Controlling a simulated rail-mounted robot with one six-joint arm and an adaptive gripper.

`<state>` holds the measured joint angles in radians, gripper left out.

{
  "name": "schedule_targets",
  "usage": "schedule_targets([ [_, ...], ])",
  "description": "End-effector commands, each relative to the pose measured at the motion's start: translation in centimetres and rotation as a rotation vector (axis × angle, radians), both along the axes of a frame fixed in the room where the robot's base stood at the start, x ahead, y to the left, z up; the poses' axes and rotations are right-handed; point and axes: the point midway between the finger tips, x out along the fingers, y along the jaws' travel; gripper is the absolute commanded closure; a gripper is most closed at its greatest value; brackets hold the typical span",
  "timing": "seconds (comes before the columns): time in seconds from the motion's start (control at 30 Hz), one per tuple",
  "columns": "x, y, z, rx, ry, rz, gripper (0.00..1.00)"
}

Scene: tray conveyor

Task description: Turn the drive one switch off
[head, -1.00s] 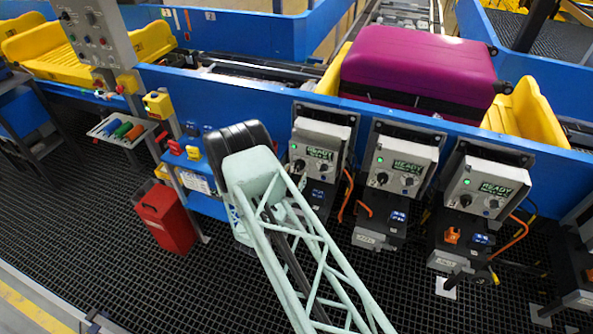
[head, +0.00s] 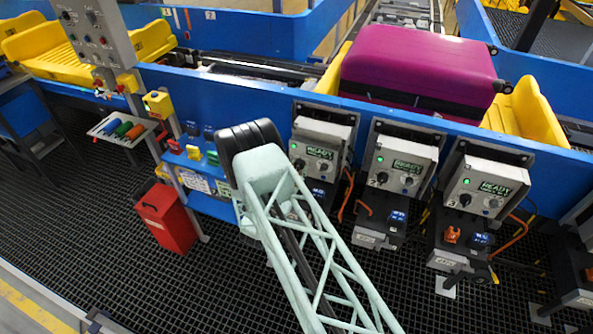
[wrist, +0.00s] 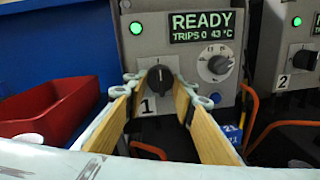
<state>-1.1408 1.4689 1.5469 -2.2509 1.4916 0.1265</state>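The drive one control box (head: 323,136) is the leftmost of a row of grey boxes on the blue conveyor side. In the wrist view this box (wrist: 220,58) shows a lit green lamp, a READY display and a small dial. Its black rotary switch (wrist: 159,76), above the label 1, has its grip close to upright. My gripper (wrist: 160,84) is open, with its wood-coloured fingers to the left and right of the switch. I cannot tell whether they touch it. In the head view my arm hides the gripper.
Drive two (head: 401,162) and another similar box (head: 487,188) stand to the right, with orange cables below. A red bin (wrist: 45,108) is left of the fingers in the wrist view. A purple suitcase (head: 418,62) lies in a yellow tray on the conveyor.

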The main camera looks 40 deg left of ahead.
Motion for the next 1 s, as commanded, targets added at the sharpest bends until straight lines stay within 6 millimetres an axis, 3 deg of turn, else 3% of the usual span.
schedule_targets([
  [0.47,0.01,-0.02,-0.14,-0.047,-0.016,-0.001,0.86],
  [1.0,0.07,-0.10,-0.41,-0.330,-0.112,0.000,0.86],
])
